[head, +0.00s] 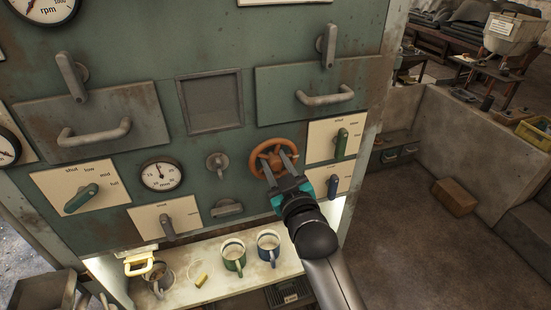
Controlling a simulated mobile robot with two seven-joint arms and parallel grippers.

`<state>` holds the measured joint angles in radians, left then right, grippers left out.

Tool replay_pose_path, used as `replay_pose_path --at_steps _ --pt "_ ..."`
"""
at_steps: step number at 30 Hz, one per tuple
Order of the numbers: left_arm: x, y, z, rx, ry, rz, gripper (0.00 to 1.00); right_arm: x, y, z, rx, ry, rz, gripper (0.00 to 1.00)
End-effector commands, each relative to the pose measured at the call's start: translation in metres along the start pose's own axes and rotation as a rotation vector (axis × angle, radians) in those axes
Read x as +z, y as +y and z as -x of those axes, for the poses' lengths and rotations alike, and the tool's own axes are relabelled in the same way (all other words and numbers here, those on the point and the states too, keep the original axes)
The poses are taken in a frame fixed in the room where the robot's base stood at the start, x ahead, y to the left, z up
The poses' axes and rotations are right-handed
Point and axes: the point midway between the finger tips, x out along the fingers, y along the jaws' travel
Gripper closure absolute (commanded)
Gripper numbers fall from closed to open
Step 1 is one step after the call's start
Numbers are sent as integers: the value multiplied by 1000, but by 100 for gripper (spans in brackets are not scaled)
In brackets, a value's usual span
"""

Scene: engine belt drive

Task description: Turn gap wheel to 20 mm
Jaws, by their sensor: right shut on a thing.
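The gap wheel is most likely the orange-brown handwheel (259,150) on the green panel, right of centre. My right gripper (278,167) reaches up from below, its two fingers over the wheel, and is shut on it. The fingers cover part of the wheel's middle and right side. A round white gauge (161,174) marked mm sits to the left on the panel. Its dark needle points roughly upward; the numbers are too small to read surely. My left gripper is not in view.

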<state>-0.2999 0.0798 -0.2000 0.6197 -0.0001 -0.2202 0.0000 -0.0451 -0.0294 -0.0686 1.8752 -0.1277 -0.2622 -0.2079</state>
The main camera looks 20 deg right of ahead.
Motion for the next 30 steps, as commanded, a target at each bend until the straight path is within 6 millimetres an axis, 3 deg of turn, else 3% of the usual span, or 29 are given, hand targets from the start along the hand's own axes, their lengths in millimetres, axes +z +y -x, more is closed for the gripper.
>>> replay_pose_path --at_steps 17,18,21,30 --pt "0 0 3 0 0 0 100 1 0 0 -1 -3 -39 100" --pt "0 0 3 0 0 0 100 1 0 0 -1 -3 -39 59" --pt "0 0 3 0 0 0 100 1 0 0 -1 -3 -38 49" --pt "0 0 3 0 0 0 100 1 0 2 0 -1 -38 49"
